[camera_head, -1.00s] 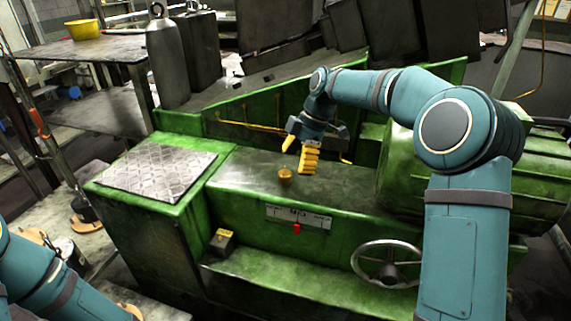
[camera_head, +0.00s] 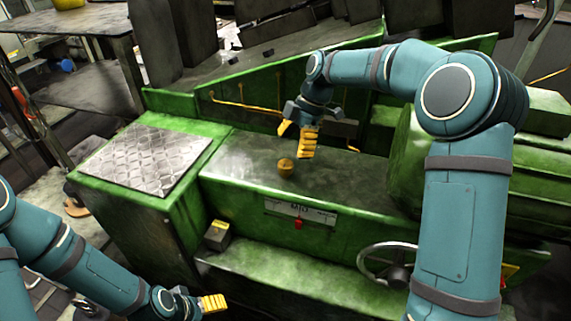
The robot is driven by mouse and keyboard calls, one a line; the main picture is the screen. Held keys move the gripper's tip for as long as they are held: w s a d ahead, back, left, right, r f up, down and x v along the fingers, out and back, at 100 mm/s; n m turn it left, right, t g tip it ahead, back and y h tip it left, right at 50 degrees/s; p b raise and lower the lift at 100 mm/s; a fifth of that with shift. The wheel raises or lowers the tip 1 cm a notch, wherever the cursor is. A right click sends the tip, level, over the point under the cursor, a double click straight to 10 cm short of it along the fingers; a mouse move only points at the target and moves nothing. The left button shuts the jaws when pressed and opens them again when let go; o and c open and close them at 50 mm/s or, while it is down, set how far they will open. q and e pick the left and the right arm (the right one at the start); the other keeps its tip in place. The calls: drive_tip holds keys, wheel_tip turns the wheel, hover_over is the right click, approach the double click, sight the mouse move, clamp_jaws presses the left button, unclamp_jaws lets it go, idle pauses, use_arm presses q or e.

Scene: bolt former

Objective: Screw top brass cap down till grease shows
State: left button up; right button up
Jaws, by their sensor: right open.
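A small brass cap (camera_head: 286,167) stands on the dark top of the green machine (camera_head: 240,180), near its front edge. My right gripper (camera_head: 297,143) is above and just behind the cap, with its yellow fingers pointing down. It is open and empty, apart from the cap. My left gripper (camera_head: 213,303) is low at the bottom left, in front of the machine and far from the cap. Only one yellow finger block shows clearly, so its opening cannot be told. No grease can be made out at the cap.
A handwheel (camera_head: 388,263) sticks out at the machine's front right. A small box (camera_head: 217,235) sits on the front ledge. A tread plate (camera_head: 145,160) covers the left top. Thin brass pipes (camera_head: 250,105) run along the back panel. The top around the cap is clear.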

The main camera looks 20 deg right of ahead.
sight(286, 163)
drive_tip(key=x, duration=0.6)
drive_tip(key=shift+f, duration=0.25)
drive_tip(key=c, duration=1.2)
